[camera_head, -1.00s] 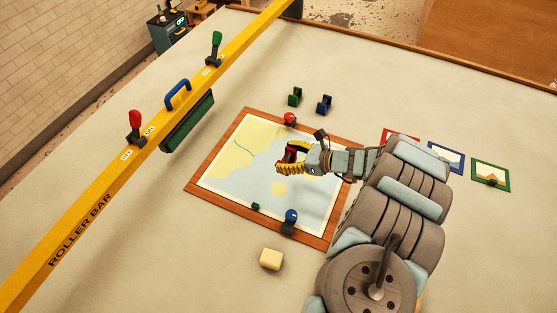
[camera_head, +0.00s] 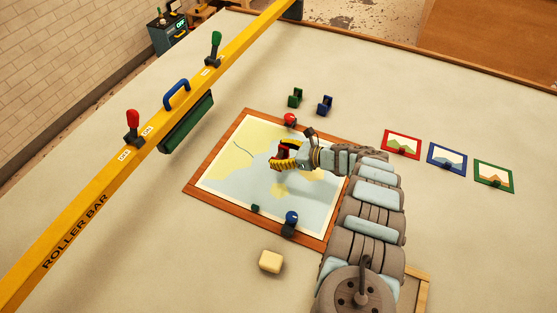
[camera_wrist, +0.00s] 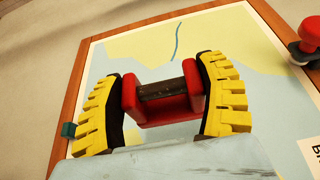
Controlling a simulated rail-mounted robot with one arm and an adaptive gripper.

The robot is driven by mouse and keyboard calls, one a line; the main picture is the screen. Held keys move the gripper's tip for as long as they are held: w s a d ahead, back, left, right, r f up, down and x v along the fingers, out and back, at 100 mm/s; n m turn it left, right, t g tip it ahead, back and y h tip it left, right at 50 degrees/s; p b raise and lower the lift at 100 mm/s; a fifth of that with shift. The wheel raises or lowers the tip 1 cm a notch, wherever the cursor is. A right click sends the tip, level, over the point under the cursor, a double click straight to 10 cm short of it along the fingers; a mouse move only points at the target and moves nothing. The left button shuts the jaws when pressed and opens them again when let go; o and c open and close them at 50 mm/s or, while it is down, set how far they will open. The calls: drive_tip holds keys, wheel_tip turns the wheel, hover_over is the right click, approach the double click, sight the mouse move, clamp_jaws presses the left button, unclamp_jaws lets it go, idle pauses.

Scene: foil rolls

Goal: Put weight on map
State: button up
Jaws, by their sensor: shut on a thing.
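The map (camera_head: 225,185) lies on the table in a brown wooden frame, with pale blue and yellow areas. My gripper (camera_head: 287,153) is above the upper right part of the map in the head view. In the wrist view my gripper (camera_wrist: 165,92) has its yellow-padded fingers shut on a red weight (camera_wrist: 168,110) with a dark bar between two red sides. The weight shows only partly as a bit of red in the head view (camera_head: 284,153). The map (camera_wrist: 265,60) shows behind the held weight; I cannot tell how high the weight is above it.
A red-topped clamp (camera_head: 290,119) and a blue-topped clamp (camera_head: 290,222) stand at the map's edges. Green (camera_head: 295,98) and blue (camera_head: 325,105) weights stand beyond it. A cream block (camera_head: 270,261) lies in front. The yellow roller bar (camera_head: 100,187) runs along the left.

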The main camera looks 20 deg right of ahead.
sight(279, 158)
drive_tip(key=shift+w+d+f, duration=0.1)
drive_tip(key=shift+w+f, duration=0.15)
drive_tip(key=shift+w, duration=0.05)
drive_tip(key=shift+w+f+b, duration=0.25)
drive_tip(key=shift+f+b, duration=0.3)
drive_tip(key=shift+b, duration=0.1)
drive_tip(key=shift+f+b, duration=0.9)
drive_tip(key=shift+f, duration=0.4)
drive_tip(key=shift+f, duration=0.1)
drive_tip(key=o, duration=1.2)
drive_tip(key=shift+r, duration=0.25)
drive_tip(key=p+v, duration=0.2)
drive_tip(key=v, duration=0.9)
drive_tip(key=shift+s+d, duration=0.2)
drive_tip(key=shift+s, duration=0.1)
